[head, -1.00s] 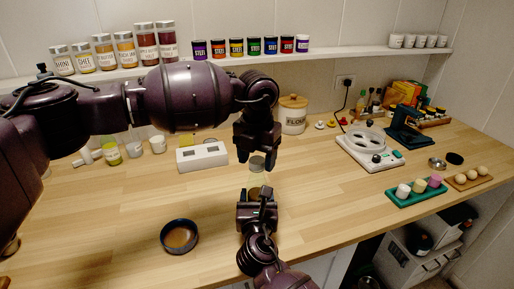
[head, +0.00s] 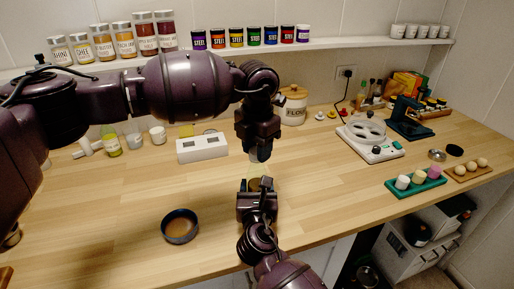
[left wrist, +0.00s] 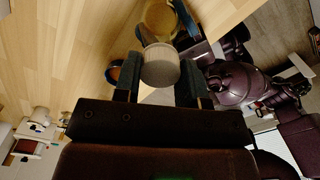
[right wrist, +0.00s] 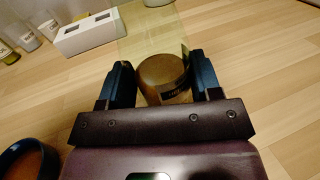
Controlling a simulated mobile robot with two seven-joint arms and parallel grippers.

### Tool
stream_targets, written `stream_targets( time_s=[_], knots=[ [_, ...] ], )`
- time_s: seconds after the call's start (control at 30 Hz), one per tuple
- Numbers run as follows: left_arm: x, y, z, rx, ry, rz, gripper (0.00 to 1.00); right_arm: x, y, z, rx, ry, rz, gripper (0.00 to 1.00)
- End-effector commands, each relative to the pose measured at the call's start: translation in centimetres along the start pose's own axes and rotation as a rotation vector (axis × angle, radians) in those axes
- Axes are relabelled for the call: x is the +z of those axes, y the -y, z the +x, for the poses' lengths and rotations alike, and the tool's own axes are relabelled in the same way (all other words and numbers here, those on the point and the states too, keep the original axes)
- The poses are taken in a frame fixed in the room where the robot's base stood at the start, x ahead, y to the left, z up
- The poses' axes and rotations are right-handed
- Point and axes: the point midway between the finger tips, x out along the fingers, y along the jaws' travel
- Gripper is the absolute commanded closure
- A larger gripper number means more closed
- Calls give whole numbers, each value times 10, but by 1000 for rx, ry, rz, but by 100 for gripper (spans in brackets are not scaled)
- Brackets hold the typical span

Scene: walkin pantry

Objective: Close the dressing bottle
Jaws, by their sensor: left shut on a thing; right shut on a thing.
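My left gripper (head: 258,142) is shut on a pale round lid (left wrist: 160,66) and holds it above the bottle, pointing down. The lid also shows below the fingers in the head view (head: 261,155). My right gripper (head: 257,192) is shut around the dressing bottle (right wrist: 164,78), low over the worktop. The bottle looks brown with a dark label in the right wrist view. Its brownish part also shows beyond the lid in the left wrist view (left wrist: 160,20). In the head view the lid and the bottle's brown part look apart. The bottle's lower part is hidden by my right gripper.
A dark bowl (head: 180,226) with brown contents stands left of my right gripper. A white block (head: 202,147) and a flour canister (head: 293,106) stand behind. A white machine (head: 369,142) and a green tray (head: 415,184) are at right. The wooden worktop (head: 320,190) between is clear.

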Motion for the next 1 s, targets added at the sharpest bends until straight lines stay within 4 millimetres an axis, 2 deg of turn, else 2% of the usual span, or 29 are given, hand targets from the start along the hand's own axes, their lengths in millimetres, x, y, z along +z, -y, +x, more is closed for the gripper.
stream_targets(
  time_s=[0.5,0.63,0.67,0.8,0.83,1.0],
  knots=[
    [0,0,0,0,0,702,90,0,0,0,0,0,0,100],
    [0,0,0,0,1,690,90,0,0,0,0,0,0,100],
    [0,0,0,0,1,689,61,0,0,0,0,0,0,100],
    [0,0,0,0,0,688,39,0,0,0,0,0,0,100],
    [0,0,0,0,0,688,37,0,0,0,0,0,0,100],
    [0,0,0,0,0,687,37,0,0,0,0,0,0,100]
  ],
)
